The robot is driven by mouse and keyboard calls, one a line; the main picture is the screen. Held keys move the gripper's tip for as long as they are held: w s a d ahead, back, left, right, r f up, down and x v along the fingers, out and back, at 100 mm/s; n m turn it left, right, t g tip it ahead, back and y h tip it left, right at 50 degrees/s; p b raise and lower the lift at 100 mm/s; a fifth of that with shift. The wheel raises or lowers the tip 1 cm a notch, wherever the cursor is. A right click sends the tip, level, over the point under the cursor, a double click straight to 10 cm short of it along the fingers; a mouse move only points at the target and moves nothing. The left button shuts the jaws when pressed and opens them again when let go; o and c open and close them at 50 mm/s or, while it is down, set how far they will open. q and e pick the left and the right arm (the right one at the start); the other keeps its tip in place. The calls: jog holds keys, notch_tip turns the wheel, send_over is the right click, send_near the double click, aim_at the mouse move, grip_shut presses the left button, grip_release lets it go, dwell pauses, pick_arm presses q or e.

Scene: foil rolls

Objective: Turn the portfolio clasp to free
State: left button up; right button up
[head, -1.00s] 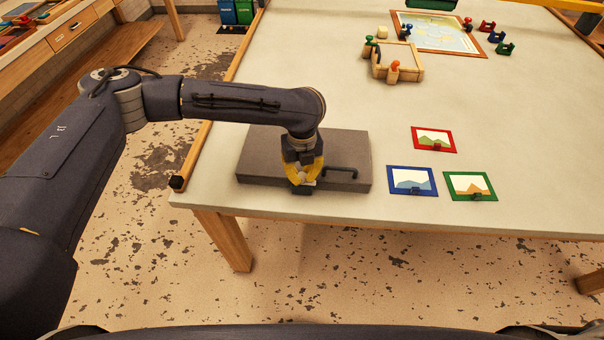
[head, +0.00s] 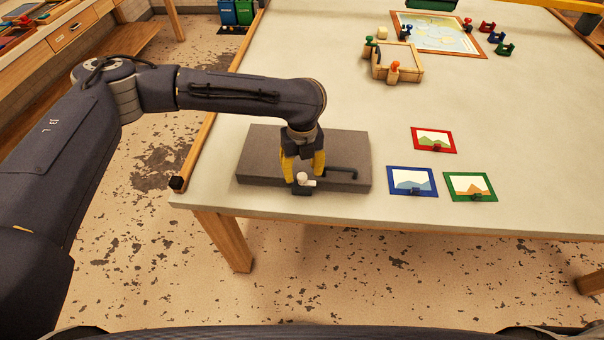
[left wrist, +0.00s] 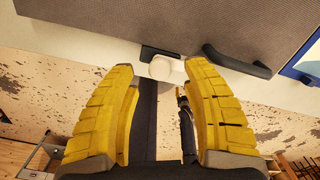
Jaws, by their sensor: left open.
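The grey portfolio (head: 262,150) lies flat near the table's front left edge. Its black handle (head: 342,170) is at its front side, and it also shows in the left wrist view (left wrist: 238,62). The clasp (head: 302,178) sits left of the handle: a white knob with a pale bar pointing right in the head view, on a dark plate. In the left wrist view the clasp (left wrist: 161,68) lies just beyond the fingertips. My left gripper (head: 303,171) has its yellow fingers spread to either side of the clasp, holding nothing. My right gripper is out of view.
Three framed pictures, red (head: 433,139), blue (head: 412,181) and green (head: 470,186), lie right of the portfolio. A wooden tray (head: 398,63) with coloured pegs and a map board (head: 437,33) are farther back. The table's middle is clear.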

aim_at(302, 175)
pick_arm(q)
notch_tip(302, 175, up, 10)
jog(key=shift+f, duration=0.15)
dwell(0.3)
dwell(0.4)
